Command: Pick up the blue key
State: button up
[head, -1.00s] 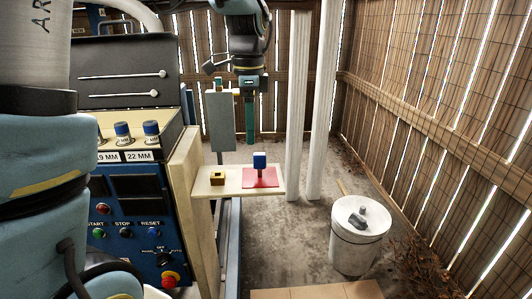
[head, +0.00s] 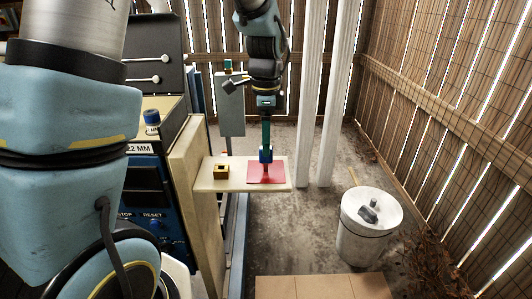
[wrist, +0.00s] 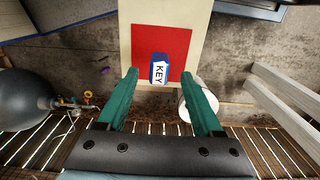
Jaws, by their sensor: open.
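The blue key (head: 265,156) stands upright on a red pad on a small shelf. In the wrist view the key (wrist: 159,70) shows its blue top with a white label reading "KEY". My gripper (head: 265,143) has green fingers that point down at the key from above in the head view. In the wrist view my gripper (wrist: 166,72) is open, with one green finger to either side and the key showing between and slightly beyond the fingertips. The fingers do not visibly touch the key. The key's lower part is mostly hidden under its top in the wrist view.
The red pad (head: 256,178) lies on the cream shelf (head: 208,183), beside a yellow block (head: 221,171) with a dark top. The blue control panel (head: 146,205) is to the left. A white bucket (head: 362,241) stands on the floor to the right.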

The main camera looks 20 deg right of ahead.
aim_at(266, 159)
jog(key=shift+f, duration=1.55)
jog(key=shift+c, duration=0.2)
grip_shut()
